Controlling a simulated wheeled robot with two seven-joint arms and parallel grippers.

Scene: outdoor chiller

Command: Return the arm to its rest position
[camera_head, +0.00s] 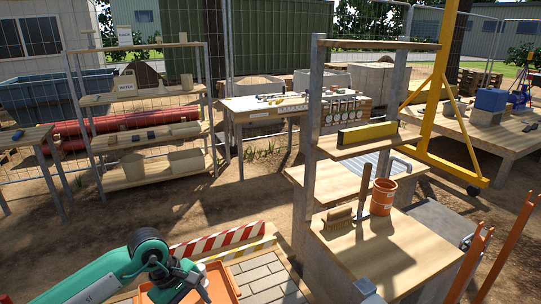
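My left arm (110,277) is teal and comes in from the lower left. It ends in a dark part (180,283) at the bottom edge, above an orange tray (224,286). Its fingers cannot be made out there, and the lower end is cut off by the frame. Whether it holds anything cannot be seen. My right gripper is not in view.
A wooden stand with a shelf (361,145) stands right of the arm. Its lower top (390,254) bears a brush (338,218) and an orange bucket (383,197). A red-and-white striped barrier (217,241) lies just behind the tray. Open dirt ground lies beyond.

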